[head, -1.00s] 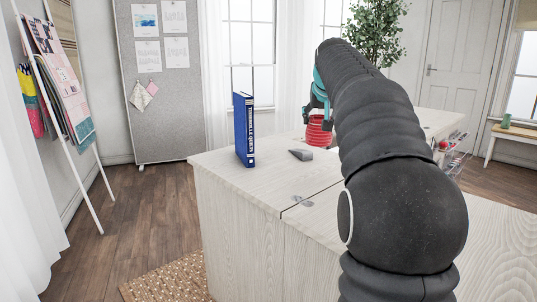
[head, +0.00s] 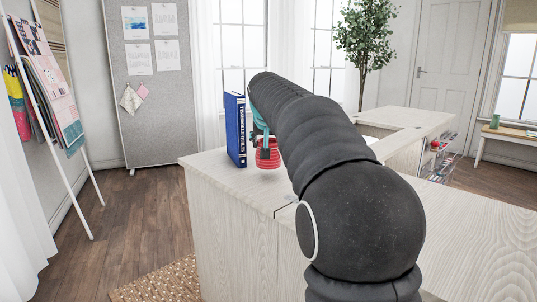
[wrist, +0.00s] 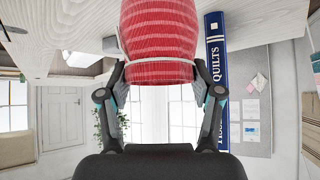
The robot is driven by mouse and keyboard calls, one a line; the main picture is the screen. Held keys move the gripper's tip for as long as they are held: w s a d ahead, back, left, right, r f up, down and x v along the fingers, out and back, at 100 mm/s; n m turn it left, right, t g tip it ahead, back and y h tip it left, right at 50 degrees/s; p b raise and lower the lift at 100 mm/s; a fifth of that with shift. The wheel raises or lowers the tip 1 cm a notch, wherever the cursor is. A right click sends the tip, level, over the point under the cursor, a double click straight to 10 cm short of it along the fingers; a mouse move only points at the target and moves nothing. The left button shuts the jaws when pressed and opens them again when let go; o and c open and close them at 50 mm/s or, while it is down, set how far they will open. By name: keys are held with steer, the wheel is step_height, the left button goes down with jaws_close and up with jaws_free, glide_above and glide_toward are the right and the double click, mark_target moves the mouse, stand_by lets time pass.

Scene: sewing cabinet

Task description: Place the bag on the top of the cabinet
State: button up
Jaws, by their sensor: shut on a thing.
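The bag is a red, striped, rounded thing (head: 268,158) low over the far left part of the pale wood cabinet top (head: 212,170), to the right of the blue book. I cannot tell whether its base touches the surface. In the wrist view the red bag (wrist: 160,38) fills the upper middle, with a pale band round it. My gripper (wrist: 160,72) is shut on the bag, one finger on each side. In the head view my gripper (head: 264,140) is partly hidden by my dark arm.
The upright blue quilts book (head: 236,130) stands close to the left of the bag; it also shows in the wrist view (wrist: 216,80). A grey pinboard (head: 152,100) and a plant (head: 366,40) stand behind. My arm covers much of the cabinet's middle.

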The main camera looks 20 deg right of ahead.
steer(key=shift+f+b, duration=0.3)
steer(key=shift+f, duration=1.35)
steer(key=shift+f, duration=0.15)
steer(key=o, duration=1.3)
steer(key=shift+c, duration=0.2)
steer(key=shift+r, duration=0.2)
steer(key=v, duration=1.2)
steer(key=shift+p, duration=0.35)
